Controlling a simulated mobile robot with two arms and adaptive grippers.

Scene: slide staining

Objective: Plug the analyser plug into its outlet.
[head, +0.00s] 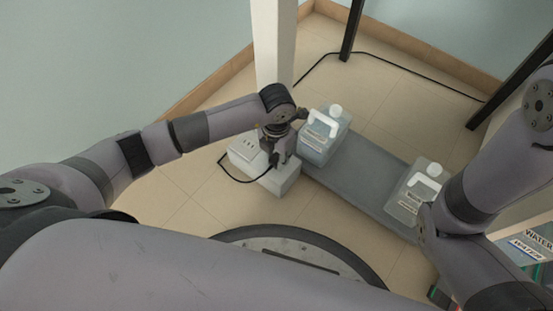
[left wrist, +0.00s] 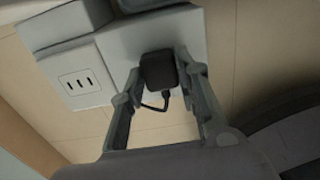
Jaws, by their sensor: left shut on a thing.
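The black analyser plug (left wrist: 158,72) is between the two fingers of my left gripper (left wrist: 158,66), which is shut on it. In the left wrist view the plug is in front of a plain pale face of the white outlet box (left wrist: 197,35); I cannot tell whether it touches that face. A socket panel with several dark slots (left wrist: 78,84) is to the left of the plug, uncovered. In the head view my left gripper (head: 277,153) is over the white outlet box (head: 284,181) on the floor. My right gripper (head: 424,225) is by the right-hand jug, its fingers mostly hidden.
Two translucent jugs with white handles, one left (head: 322,150) and one right (head: 408,202), stand on a grey slab (head: 358,175). A black cord (head: 229,177) loops beside the box. A white post (head: 273,45) rises behind it. Tiled floor (head: 185,195) is clear at left.

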